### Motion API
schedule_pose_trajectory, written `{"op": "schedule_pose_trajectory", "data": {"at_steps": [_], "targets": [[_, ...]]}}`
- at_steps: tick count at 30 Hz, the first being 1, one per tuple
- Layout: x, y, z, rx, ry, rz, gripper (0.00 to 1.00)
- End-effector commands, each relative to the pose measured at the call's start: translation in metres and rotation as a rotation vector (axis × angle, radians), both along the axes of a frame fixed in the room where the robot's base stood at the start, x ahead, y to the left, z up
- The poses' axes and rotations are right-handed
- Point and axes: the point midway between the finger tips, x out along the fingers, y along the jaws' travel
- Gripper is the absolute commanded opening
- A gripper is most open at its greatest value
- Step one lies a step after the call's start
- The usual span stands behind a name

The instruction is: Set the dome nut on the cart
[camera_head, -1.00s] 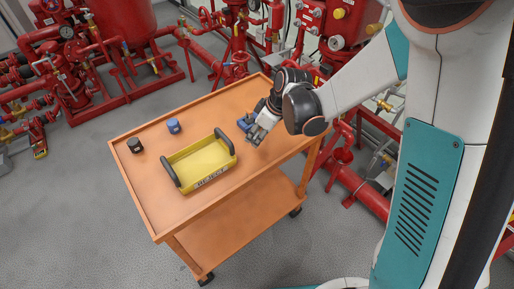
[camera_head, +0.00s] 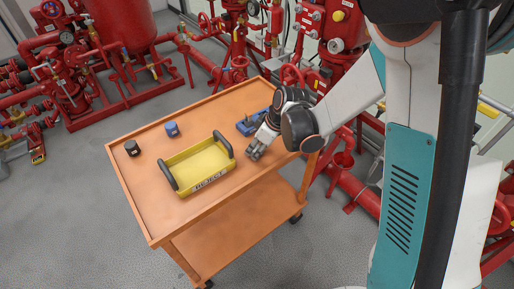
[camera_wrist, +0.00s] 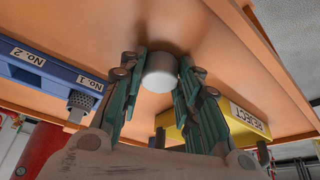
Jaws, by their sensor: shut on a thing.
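My gripper (camera_wrist: 160,85) is shut on the dome nut (camera_wrist: 160,78), a short grey cylinder with a pale end held between the two fingertips in the wrist view. In the head view my gripper (camera_head: 255,152) is low over the orange cart (camera_head: 205,208), right of the yellow tray. The nut is too small to make out there. The nut is close to the cart's top, but I cannot tell whether it touches it.
The yellow tray (camera_head: 205,183), marked REJECT, has dark handles. A blue holder (camera_head: 246,127) with No. 1 and No. 2 labels is behind my gripper. A blue item (camera_head: 172,129) and a black item (camera_head: 132,148) stand at the left. The cart's front left is clear.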

Motion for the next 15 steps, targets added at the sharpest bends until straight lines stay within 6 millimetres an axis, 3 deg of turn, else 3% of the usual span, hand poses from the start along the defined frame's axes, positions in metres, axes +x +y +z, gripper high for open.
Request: {"op": "schedule_pose_trajectory", "data": {"at_steps": [7,8,10,15], "targets": [[-0.0039,-0.0014,-0.0127,-0.007,0.01,0.002,0.0],[-0.004,-0.0015,-0.0126,-0.008,0.01,0.002,0.35],[-0.0037,-0.0017,-0.0127,-0.009,0.01,0.002,0.51],[-0.0036,-0.0023,-0.0125,-0.009,0.01,0.002,0.51]]}}
